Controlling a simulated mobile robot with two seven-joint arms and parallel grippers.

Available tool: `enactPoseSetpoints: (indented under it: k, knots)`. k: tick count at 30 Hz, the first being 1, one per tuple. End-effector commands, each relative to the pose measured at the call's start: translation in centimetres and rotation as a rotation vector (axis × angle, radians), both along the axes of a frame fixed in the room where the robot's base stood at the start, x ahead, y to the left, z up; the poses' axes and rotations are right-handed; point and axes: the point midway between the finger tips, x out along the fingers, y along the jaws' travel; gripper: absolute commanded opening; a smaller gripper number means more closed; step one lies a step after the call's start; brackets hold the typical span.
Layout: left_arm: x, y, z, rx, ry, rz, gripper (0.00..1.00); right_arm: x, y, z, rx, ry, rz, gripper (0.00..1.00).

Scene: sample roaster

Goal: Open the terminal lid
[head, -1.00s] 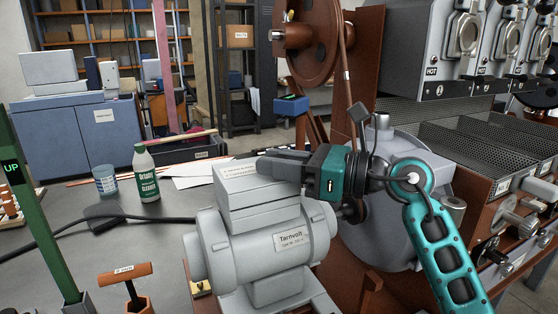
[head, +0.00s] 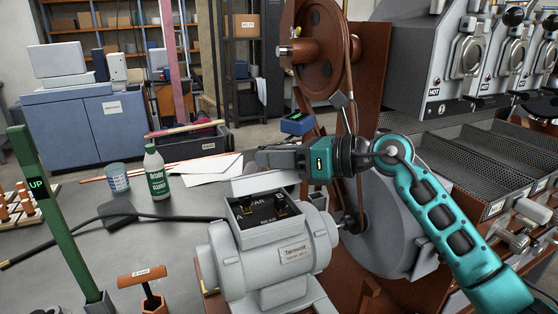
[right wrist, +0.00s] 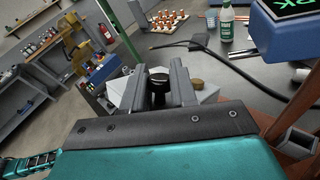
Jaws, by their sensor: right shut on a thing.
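The grey Tarnvolt motor (head: 262,262) stands on the bench in the head view. The terminal box (head: 238,235) on its top is open and shows a dark panel marked FAR and NEAR with terminal posts (head: 281,208). The pale terminal lid (head: 262,183) is tilted up along the far side of the box. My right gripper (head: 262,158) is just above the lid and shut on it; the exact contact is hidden. In the right wrist view its fingers (right wrist: 160,88) have a dark knob-like part between them. My left gripper is not in view.
The brown wheel (head: 318,50) and machine frame stand close behind my right gripper.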

Motion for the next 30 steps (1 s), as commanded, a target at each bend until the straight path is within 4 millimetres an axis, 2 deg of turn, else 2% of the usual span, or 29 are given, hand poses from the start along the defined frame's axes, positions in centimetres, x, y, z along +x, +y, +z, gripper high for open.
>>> enactPoseSetpoints:
  k: [1,18,19,25,30]
  knots:
    - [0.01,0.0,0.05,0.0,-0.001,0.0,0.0,0.36,-0.1,0.45,0.004,-0.011,-0.008,0.0]
    - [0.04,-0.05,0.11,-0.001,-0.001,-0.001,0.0,0.69,-0.06,0.62,0.003,-0.015,-0.01,0.0]
    - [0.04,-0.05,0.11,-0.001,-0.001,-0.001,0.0,0.68,-0.06,0.62,0.003,-0.015,-0.01,0.29]
    - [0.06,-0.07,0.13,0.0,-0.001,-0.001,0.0,0.6,0.0,0.47,0.001,-0.01,-0.007,0.49]
    - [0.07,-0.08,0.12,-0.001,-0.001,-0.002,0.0,0.54,0.03,0.4,0.001,-0.007,-0.005,0.5]
